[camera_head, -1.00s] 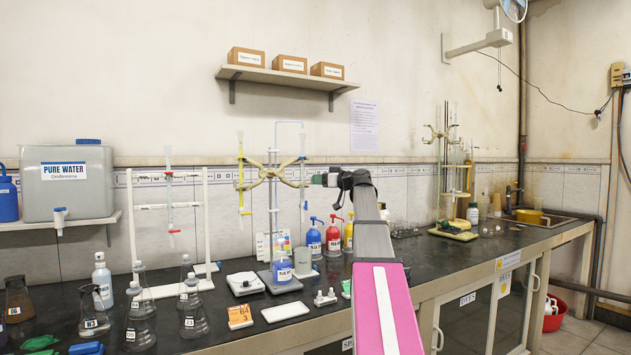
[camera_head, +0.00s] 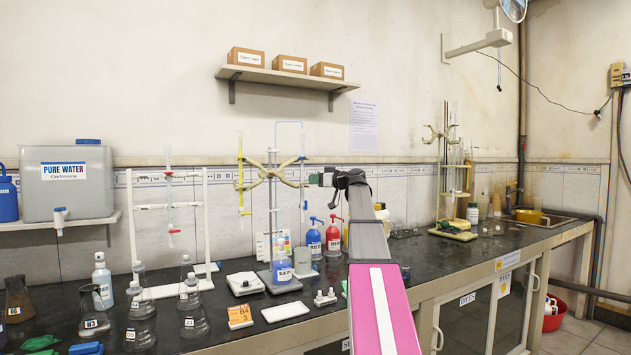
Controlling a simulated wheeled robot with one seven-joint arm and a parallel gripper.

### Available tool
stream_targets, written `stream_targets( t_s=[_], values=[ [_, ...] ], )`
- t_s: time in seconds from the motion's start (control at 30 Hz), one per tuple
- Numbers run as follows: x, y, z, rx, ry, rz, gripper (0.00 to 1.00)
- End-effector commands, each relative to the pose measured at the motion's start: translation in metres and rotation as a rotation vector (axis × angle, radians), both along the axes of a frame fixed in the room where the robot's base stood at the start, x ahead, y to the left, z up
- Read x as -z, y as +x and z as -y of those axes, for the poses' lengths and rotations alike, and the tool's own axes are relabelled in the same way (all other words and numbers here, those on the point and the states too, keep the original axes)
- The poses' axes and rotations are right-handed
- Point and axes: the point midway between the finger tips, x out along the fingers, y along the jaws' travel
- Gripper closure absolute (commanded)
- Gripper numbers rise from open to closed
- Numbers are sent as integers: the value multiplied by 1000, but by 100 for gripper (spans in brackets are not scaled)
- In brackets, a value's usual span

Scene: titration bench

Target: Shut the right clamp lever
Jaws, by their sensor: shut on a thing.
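A double burette clamp (camera_head: 268,173) with yellowish arms sits high on a metal stand whose base (camera_head: 279,283) rests on the bench. A burette with a yellow upper part (camera_head: 240,180) hangs at its left end. Another burette (camera_head: 303,150) with a blue tip hangs at its right end. My gripper (camera_head: 311,179) reaches in from the right at clamp height. It is shut at the right end of the clamp, on the right clamp lever. The lever itself is too small and covered to make out, so its angle cannot be told.
A white stand (camera_head: 168,205) with another burette is at the left, with several flasks (camera_head: 193,308) in front. A second clamp stand (camera_head: 446,170) is at the right.

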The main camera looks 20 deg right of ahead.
Motion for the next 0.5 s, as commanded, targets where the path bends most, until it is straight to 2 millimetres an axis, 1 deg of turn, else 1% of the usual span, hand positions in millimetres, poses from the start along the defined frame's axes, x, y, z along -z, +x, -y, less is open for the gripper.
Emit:
stream_targets(
  t_s=[0.03,0.2,0.33,0.5],
  values=[
    [-1,7,3,-33,1,-1,100],
    [-1,16,5,-166,0,0,100],
    [-1,18,4,-235,0,0,100],
    [-1,17,3,-262,-1,1,100]
  ],
)
